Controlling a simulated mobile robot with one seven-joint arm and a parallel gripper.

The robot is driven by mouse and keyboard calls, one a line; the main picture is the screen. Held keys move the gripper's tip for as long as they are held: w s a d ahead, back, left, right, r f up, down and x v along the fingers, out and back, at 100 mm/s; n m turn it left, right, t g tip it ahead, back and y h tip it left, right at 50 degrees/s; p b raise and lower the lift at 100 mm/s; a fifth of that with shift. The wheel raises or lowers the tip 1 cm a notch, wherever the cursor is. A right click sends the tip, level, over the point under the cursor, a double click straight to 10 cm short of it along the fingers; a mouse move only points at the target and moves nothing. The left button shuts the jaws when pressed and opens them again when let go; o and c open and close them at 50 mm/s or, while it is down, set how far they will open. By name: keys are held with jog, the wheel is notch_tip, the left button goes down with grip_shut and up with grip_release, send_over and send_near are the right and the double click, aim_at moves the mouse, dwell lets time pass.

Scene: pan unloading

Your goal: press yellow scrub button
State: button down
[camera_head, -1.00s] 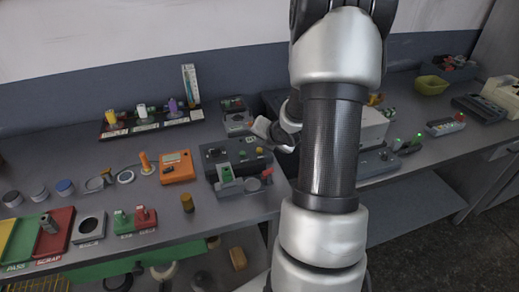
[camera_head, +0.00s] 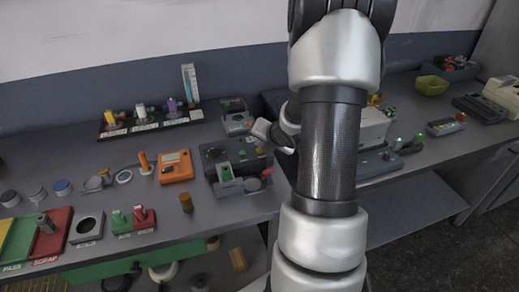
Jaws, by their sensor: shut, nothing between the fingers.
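A dark grey control box (camera_head: 214,154) stands near the right end of the left bench. It carries several small coloured knobs or buttons. A small yellow-orange button (camera_head: 259,150) sits on its right part. A green one and a red one show near its front. My gripper (camera_head: 262,129) is small in view, just above and behind the box's right side, left of my forearm. It looks shut and empty. Its fingertips are too small to make out, and I cannot tell whether it touches the box. My arm hides what lies just right of the box.
An orange meter (camera_head: 174,167) stands left of the box. A rack of coloured bottles (camera_head: 120,132) is at the back. A red tray (camera_head: 55,228) and a ring fixture (camera_head: 87,228) are at the front left. A yellow bowl (camera_head: 432,85) is on the right bench.

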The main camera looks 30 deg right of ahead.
jog(key=shift+f+b, duration=0.5)
dwell(0.4)
jog(key=shift+r, duration=0.1)
jog(key=shift+r+p, duration=0.65)
jog(key=shift+r, duration=0.15)
jog(key=shift+r+p, duration=2.05)
jog(key=shift+r, duration=0.5)
